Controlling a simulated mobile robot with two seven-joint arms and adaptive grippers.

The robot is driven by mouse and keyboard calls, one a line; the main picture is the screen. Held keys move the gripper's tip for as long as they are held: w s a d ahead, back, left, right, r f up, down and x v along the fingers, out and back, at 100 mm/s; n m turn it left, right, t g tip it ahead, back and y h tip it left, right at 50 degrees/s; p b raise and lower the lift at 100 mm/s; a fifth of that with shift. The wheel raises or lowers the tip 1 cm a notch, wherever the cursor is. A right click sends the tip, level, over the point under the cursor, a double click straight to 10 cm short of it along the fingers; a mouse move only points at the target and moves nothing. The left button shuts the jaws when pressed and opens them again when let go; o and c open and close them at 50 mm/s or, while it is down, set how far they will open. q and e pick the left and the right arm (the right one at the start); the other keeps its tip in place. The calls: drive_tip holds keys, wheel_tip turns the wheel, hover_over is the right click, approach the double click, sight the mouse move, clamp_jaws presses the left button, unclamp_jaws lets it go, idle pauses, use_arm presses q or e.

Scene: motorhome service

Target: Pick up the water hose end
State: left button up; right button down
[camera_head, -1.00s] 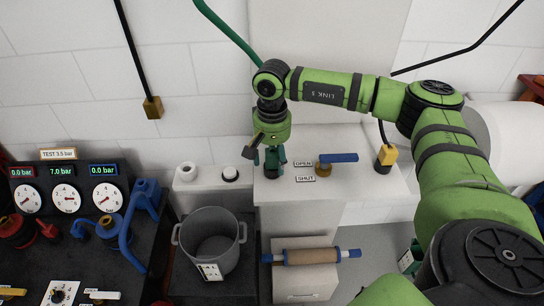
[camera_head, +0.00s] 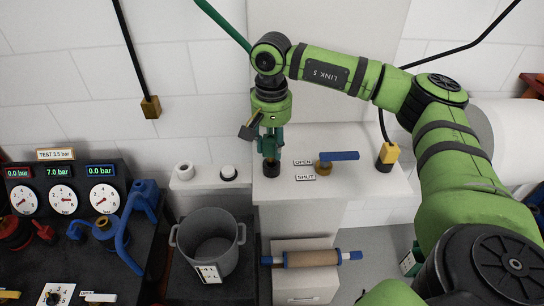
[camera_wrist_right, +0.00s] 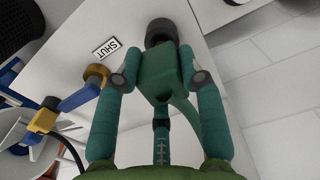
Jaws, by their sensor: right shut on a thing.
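The water hose end is a dark green fitting with a black tip (camera_head: 271,172); it stands upright over the white counter, left of the OPEN/SHUT signs. My right gripper (camera_head: 270,148) is shut on its green body, pointing down. I cannot tell whether the tip touches the counter. The green hose (camera_head: 222,24) comes down from the top and passes behind my wrist. My left gripper is not in view.
A blue-handled valve (camera_head: 340,156) stands close right of the hose end. A yellow plug (camera_head: 388,153) is farther right. A white knob (camera_head: 229,173) and a grey pot (camera_head: 208,243) are to the left. A dark gauge panel (camera_head: 72,177) fills the far left.

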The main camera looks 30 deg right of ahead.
drive_tip(key=s+r+b, duration=0.4)
drive_tip(key=s+r, duration=0.3)
drive_tip(key=s, duration=0.4)
drive_tip(key=shift+s+d, duration=0.25)
drive_tip(key=shift+d, duration=0.15)
